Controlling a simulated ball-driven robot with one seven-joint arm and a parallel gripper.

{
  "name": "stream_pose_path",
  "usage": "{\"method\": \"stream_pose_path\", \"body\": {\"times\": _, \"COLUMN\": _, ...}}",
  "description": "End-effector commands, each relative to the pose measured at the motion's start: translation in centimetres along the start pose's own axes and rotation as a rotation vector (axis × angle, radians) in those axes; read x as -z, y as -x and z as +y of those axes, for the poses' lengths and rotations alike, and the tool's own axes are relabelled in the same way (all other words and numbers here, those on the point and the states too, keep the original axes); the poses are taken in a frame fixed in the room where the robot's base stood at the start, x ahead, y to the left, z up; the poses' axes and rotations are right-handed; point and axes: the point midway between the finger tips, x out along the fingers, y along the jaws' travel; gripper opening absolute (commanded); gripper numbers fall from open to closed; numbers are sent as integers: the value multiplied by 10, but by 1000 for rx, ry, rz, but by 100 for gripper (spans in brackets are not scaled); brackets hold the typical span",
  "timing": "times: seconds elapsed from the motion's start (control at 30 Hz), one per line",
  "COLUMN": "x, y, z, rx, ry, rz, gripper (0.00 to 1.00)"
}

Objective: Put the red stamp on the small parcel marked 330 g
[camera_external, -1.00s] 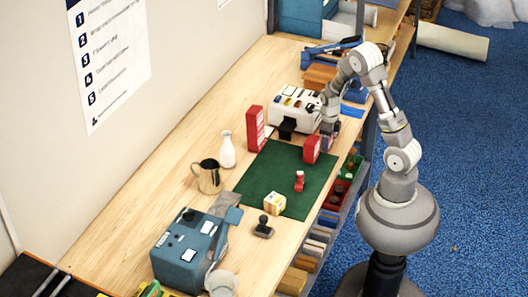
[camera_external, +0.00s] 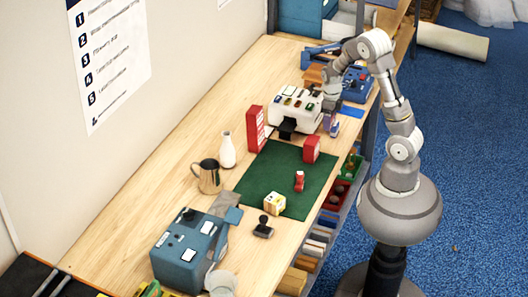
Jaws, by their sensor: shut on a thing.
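My gripper (camera_external: 332,121) is at the right of the white machine, beyond the green mat. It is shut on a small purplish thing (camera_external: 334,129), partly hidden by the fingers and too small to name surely. A small red stamp-like thing (camera_external: 299,181) stands on the green mat (camera_external: 262,172), well away from my gripper. A small white-and-yellow box (camera_external: 274,203) sits at the mat's near edge. Two red boxes stand by the mat, a tall one (camera_external: 256,129) and a smaller one (camera_external: 311,149). No weight marking is legible on any box.
A dark stamp-like thing (camera_external: 263,228) stands near the mat's front. A metal jug (camera_external: 208,176) and white bottle (camera_external: 227,150) stand left. The white machine (camera_external: 297,108) and blue machine (camera_external: 357,81) are at the back, a blue-grey machine (camera_external: 188,252) in front.

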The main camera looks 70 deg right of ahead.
Motion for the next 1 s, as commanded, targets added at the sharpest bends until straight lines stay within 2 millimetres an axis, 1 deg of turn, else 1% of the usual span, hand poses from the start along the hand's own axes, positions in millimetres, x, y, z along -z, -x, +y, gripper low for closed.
{"method": "stream_pose_path", "body": {"times": 0.07, "x": 0, "y": 2, "z": 0, "rx": 0, "ry": 1, "rz": -1, "gripper": 28}}
{"method": "stream_pose_path", "body": {"times": 0.17, "x": -1, "y": 12, "z": 0, "rx": 1, "ry": 2, "rz": -3, "gripper": 28}}
{"method": "stream_pose_path", "body": {"times": 0.43, "x": -1, "y": 60, "z": 1, "rx": 1, "ry": 4, "rz": -4, "gripper": 28}}
{"method": "stream_pose_path", "body": {"times": 0.67, "x": -11, "y": 58, "z": 47, "rx": -2, "ry": 180, "rz": 1, "gripper": 28}}
{"method": "stream_pose_path", "body": {"times": 0.77, "x": -15, "y": 57, "z": 75, "rx": -3, "ry": 288, "rz": 2, "gripper": 28}}
{"method": "stream_pose_path", "body": {"times": 0.87, "x": -16, "y": 58, "z": 113, "rx": -3, "ry": 434, "rz": 2, "gripper": 28}}
{"method": "stream_pose_path", "body": {"times": 0.9, "x": -16, "y": 58, "z": 131, "rx": -3, "ry": 508, "rz": 3, "gripper": 28}}
{"method": "stream_pose_path", "body": {"times": 0.97, "x": -12, "y": 58, "z": 162, "rx": -3, "ry": 632, "rz": 3, "gripper": 28}}
{"method": "stream_pose_path", "body": {"times": 1.0, "x": -7, "y": 58, "z": 184, "rx": -5, "ry": 724, "rz": 3, "gripper": 28}}
